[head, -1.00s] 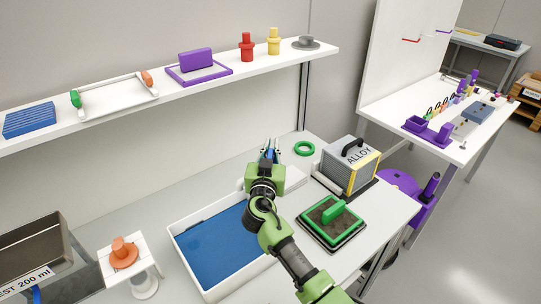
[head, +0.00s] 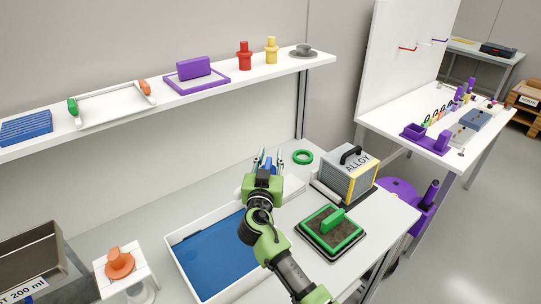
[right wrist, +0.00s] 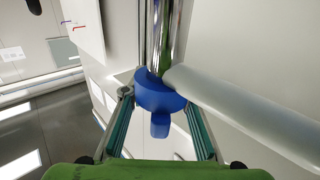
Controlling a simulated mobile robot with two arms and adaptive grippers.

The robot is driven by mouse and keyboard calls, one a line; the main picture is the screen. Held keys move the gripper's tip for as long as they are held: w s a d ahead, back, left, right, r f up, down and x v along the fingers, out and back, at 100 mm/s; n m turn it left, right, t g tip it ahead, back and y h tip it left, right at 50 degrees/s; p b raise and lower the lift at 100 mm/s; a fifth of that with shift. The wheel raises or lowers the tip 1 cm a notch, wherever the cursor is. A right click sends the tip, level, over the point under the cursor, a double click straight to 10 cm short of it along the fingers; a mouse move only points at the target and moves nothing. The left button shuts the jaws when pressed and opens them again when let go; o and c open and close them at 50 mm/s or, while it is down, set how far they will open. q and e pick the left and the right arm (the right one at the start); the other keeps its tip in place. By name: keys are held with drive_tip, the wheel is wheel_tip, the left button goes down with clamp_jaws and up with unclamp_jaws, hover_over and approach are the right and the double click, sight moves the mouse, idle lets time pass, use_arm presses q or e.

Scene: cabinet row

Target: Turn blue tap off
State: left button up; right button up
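The blue tap (right wrist: 158,93) shows in the right wrist view as a rounded blue body with a short blue lever (right wrist: 160,125) pointing toward the camera. It sits at the end of a shiny metal pipe (right wrist: 160,35). My right gripper (head: 268,158) is open, with one finger on each side of the tap. In the right wrist view gaps show between the fingers and the blue part, so it looks untouched. In the head view the tap is mostly hidden by my gripper, with a little blue showing between the fingers. My left gripper is not in view.
A white basin (head: 190,279) with a blue bottom lies below my right arm. To the right are a green ring (head: 303,157), an ALLOY box (head: 349,174) and a green-handled block (head: 331,232). A shelf (head: 115,111) runs above. A pale pipe (right wrist: 245,110) passes close by the tap.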

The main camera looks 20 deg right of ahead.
drive_tip(key=v, duration=1.1)
drive_tip(key=shift+s+a, duration=0.1)
